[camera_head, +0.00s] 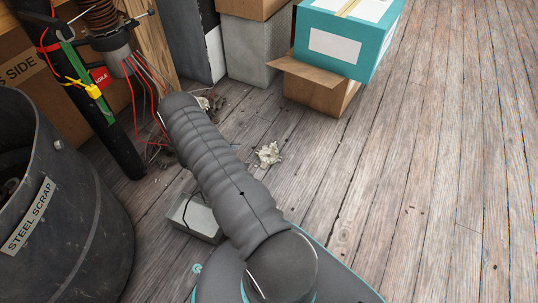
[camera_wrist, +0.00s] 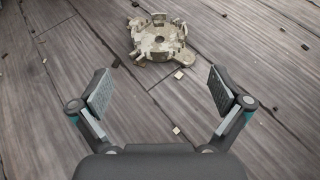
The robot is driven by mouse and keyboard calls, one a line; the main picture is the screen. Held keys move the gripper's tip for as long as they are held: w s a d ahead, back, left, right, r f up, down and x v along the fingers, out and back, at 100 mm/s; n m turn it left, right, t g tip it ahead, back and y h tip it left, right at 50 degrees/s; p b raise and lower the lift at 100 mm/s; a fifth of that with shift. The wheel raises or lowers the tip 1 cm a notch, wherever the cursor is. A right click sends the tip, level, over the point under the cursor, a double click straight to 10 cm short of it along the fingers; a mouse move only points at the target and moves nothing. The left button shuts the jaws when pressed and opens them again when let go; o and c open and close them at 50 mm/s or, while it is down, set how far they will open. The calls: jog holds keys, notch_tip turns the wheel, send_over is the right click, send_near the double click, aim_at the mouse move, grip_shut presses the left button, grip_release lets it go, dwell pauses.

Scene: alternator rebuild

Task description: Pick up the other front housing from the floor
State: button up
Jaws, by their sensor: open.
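A pale, metallic front housing (camera_wrist: 160,40) with a round centre hole and lugs around its rim lies on the plank floor. It is at the top middle of the wrist view, ahead of my gripper (camera_wrist: 160,86) and apart from it. My gripper is open and empty, with one finger at each side and bare planks between them. In the head view a pale housing-like piece (camera_head: 269,154) lies on the floor right of my arm. Another pale piece (camera_head: 207,102) shows by the arm's far end. My gripper is hidden in the head view.
A dark steel scrap bin (camera_head: 75,215) stands at left. A grey block (camera_head: 196,217) lies beside my arm. Loose red wires (camera_head: 143,95) hang near the arm's far end. A teal and white box (camera_head: 345,40) sits on a cardboard box (camera_head: 315,88). The floor at right is clear.

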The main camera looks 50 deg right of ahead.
aim_at(275, 152)
jog(key=b+x, duration=0.1)
jog(key=x, duration=1.2)
jog(key=shift+w+d+f, duration=0.1)
jog(key=shift+d+f, duration=0.05)
jog(key=shift+d, duration=0.05)
jog(key=shift+c, duration=0.3)
jog(key=c, duration=1.1)
